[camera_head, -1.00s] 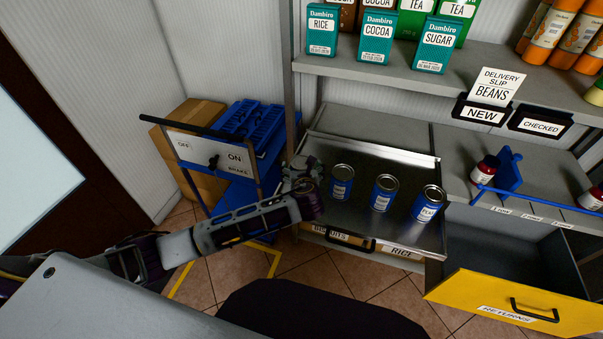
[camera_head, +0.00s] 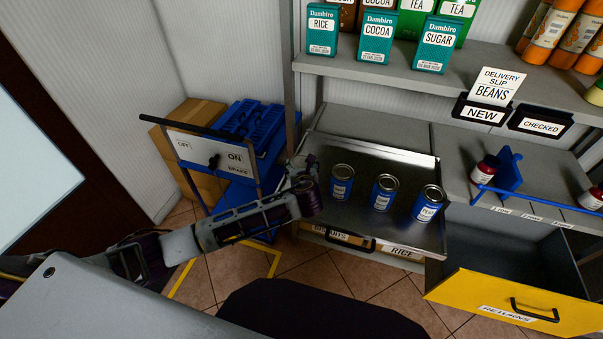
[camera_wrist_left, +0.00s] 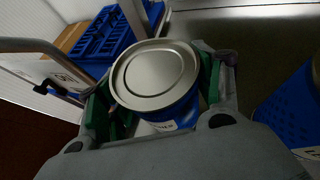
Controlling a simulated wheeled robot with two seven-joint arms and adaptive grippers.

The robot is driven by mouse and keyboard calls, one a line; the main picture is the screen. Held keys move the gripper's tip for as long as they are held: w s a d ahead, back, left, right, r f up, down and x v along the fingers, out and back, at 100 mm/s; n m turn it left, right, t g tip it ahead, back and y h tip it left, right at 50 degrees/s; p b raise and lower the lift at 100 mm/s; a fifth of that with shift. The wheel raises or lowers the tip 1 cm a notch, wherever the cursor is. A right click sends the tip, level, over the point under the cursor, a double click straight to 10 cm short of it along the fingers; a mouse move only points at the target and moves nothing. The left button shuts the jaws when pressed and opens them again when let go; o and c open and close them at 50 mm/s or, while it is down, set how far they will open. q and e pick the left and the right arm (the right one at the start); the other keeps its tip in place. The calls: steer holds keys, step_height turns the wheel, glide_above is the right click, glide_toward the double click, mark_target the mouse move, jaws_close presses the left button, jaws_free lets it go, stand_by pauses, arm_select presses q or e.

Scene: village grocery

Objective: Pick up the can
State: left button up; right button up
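A blue can with a silver lid (camera_wrist_left: 157,75) stands between the fingers of my left gripper (camera_wrist_left: 165,105) in the left wrist view. The green finger pads lie against both sides of it, with no clear gap. In the head view, my left gripper (camera_head: 303,178) is at the left end of the metal tray and hides this can. Beside it, blue cans stand upright in a row: a left one (camera_head: 341,184), a middle one (camera_head: 382,194) and a right one (camera_head: 427,205). Another can (camera_wrist_left: 288,110) shows at the wrist view's right edge. My right gripper is out of view.
The metal tray (camera_head: 400,163) holds the cans. A blue cart (camera_head: 235,190) stands to the left. A shelf (camera_head: 400,78) with boxes is above. A yellow-fronted drawer (camera_head: 500,303) is open at the lower right. The tray's back part is clear.

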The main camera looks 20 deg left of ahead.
arm_select(q)
steer(key=c, duration=0.6)
steer(key=shift+r, duration=0.2)
steer(key=shift+c, duration=0.2)
steer(key=shift+r, duration=4.9)
